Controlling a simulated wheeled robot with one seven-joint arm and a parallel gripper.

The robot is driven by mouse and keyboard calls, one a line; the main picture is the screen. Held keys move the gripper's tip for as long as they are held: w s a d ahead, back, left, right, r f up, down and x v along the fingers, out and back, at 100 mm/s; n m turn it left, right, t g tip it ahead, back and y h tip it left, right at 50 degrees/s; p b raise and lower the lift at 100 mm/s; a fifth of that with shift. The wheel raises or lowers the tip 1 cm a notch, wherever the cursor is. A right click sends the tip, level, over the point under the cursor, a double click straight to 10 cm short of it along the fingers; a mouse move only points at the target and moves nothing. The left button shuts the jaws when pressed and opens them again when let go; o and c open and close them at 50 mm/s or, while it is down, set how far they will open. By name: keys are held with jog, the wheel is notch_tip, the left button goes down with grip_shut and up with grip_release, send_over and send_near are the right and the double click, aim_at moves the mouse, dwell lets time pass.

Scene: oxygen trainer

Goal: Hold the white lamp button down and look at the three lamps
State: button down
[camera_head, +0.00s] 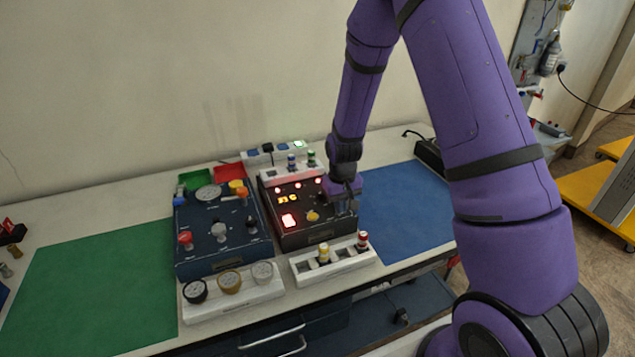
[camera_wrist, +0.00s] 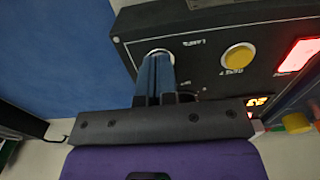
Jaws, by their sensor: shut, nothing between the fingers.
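The black panel box (camera_head: 305,238) stands mid-table with three small lamps along its upper part: the left lamp (camera_head: 278,190), middle lamp (camera_head: 298,185) and right lamp (camera_head: 318,180) all look lit red. My gripper (camera_wrist: 157,58) is shut and empty, its fingers pointing at the box. In the wrist view its fingertips are over the white lamp button (camera_wrist: 161,51), beside the "LAMPS" label, and cover most of it. They appear to touch it; how far it is pressed I cannot tell. In the head view my gripper (camera_head: 346,206) hides the button at the box's right side.
A yellow button (camera_wrist: 238,57) and a red-lit square (camera_wrist: 298,55) are close beside the white button. A blue panel (camera_head: 222,248) with knobs stands left. A white rack (camera_head: 335,266) is in front. The blue mat (camera_head: 405,205) at right is clear.

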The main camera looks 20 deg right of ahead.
jog(key=shift+r, duration=3.55)
jog(key=s+r+t, duration=0.1)
jog(key=s+r, duration=0.5)
jog(key=r, duration=0.5)
jog(key=s+r+t, duration=0.2)
jog(key=s+r, duration=0.3)
jog(key=r, duration=0.5)
jog(key=s+r+t, duration=0.1)
jog(key=s+r, duration=0.3)
jog(key=s, duration=0.4)
jog(key=s+r+t, duration=0.1)
jog(key=s+r, duration=0.3)
jog(key=s, duration=0.5)
jog(key=shift+s+a+r, duration=0.3)
jog(key=shift+a, duration=0.15)
